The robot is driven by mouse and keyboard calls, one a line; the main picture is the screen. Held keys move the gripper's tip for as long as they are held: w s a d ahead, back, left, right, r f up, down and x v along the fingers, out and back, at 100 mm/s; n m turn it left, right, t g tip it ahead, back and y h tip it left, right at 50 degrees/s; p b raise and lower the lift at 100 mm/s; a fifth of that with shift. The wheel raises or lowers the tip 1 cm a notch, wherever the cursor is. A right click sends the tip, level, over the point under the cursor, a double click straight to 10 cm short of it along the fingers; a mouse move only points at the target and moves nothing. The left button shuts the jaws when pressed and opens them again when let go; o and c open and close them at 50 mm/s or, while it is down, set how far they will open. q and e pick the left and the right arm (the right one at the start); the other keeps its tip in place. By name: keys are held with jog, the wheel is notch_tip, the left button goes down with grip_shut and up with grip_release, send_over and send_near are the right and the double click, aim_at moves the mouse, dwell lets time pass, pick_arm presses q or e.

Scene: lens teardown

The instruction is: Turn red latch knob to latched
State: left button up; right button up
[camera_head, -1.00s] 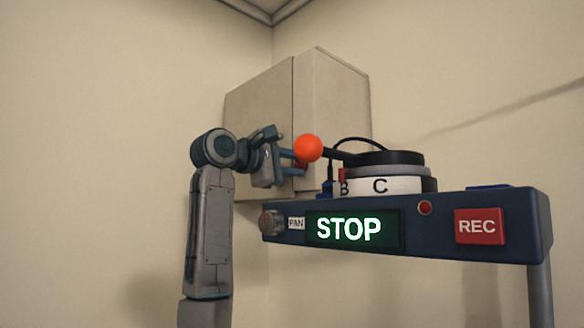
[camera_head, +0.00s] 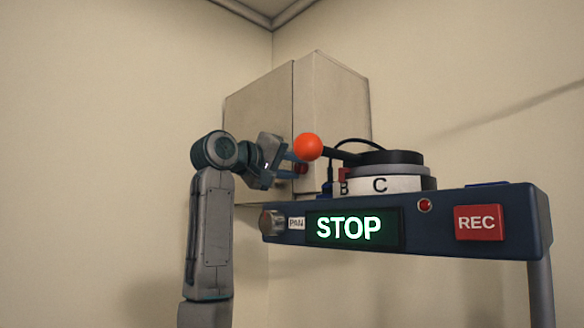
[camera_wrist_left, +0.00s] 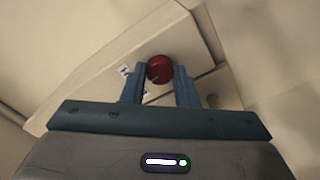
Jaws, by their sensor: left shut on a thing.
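The red latch knob (camera_wrist_left: 159,69) sits on the front of a beige cabinet and lies between the fingertips of my left gripper (camera_wrist_left: 158,78) in the left wrist view. My left gripper is shut on it. My right gripper is not in view.
An orange ball on a dark lever (camera_head: 308,147) shows close to my left gripper. Right of it, a round stack marked B and C (camera_head: 385,186) stands on a blue console (camera_head: 440,240) with a lit STOP display (camera_head: 350,229) and a red REC button (camera_head: 480,224).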

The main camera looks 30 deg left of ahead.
pick_arm(q)
jog(key=shift+m, duration=0.6)
jog(key=shift+f, duration=0.1)
jog(key=o, duration=1)
jog(key=b+v, duration=0.5)
jog(key=v, duration=0.5)
jog(key=shift+s+a, duration=0.2)
jog(key=shift+s, duration=0.1)
